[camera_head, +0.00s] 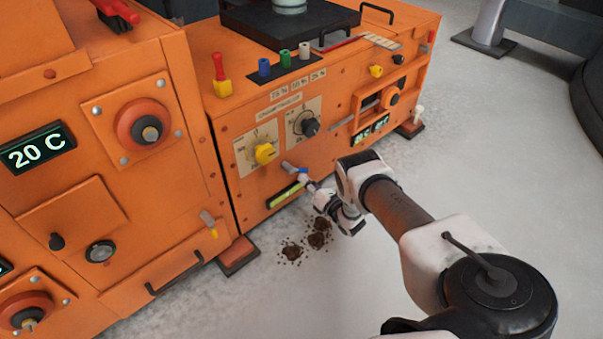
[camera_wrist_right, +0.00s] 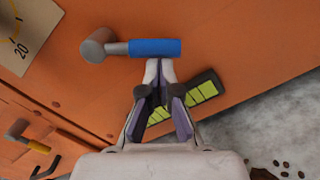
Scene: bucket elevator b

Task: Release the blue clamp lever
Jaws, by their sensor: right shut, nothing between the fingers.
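The blue clamp lever (camera_wrist_right: 155,47) sits on the orange machine front in the right wrist view, with a grey pivot at its left end and its blue grip pointing right. In the head view, the lever's grey pivot (camera_head: 288,166) shows just above my gripper, and the blue grip is small and partly hidden. My right gripper (camera_wrist_right: 159,68) is shut and empty, with its fingertips right at the lower edge of the blue grip. Whether they touch it I cannot tell. In the head view my right gripper (camera_head: 309,185) is at the machine front. My left gripper is not in view.
A yellow-green bar display (camera_wrist_right: 203,92) lies just below the lever, partly behind my fingers. A yellow knob (camera_head: 265,153) and a black knob (camera_head: 309,126) are above it. Brown spilled grains (camera_head: 318,240) lie on the grey floor. Open floor extends to the right.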

